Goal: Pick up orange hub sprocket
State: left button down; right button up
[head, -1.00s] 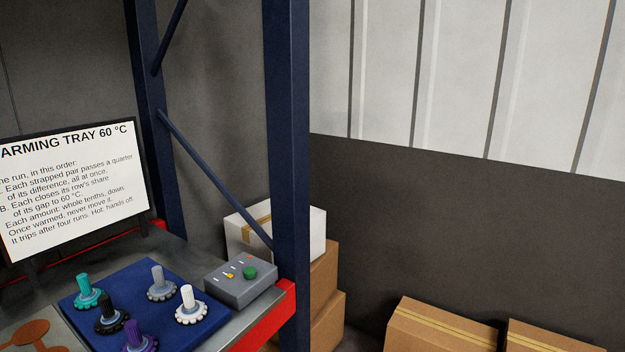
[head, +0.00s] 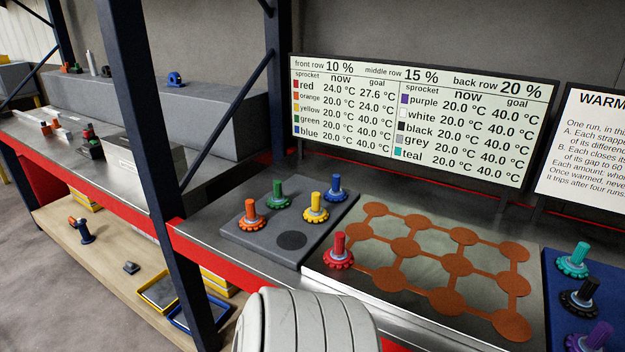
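The orange hub sprocket (head: 250,218) stands upright at the left front of a dark grey tray (head: 265,249), its post pointing up. Green (head: 277,196), yellow (head: 316,209) and blue (head: 335,188) sprockets stand on the same tray, and one dark round spot there is empty. A red sprocket (head: 338,254) stands at the front left of the warming tray (head: 378,250), which has linked orange-brown discs. A pale rounded part of my arm shows at the bottom centre. Neither gripper is in view.
A display board (head: 420,120) behind lists orange at 20.0 °C, goal 24.0 °C. A sign (head: 585,150) stands right of it. A blue mat (head: 560,325) at right holds teal, black and purple sprockets. A dark blue upright (head: 150,130) stands left of the grey tray.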

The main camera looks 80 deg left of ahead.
aim_at(250, 221)
jog(key=u, duration=3.05)
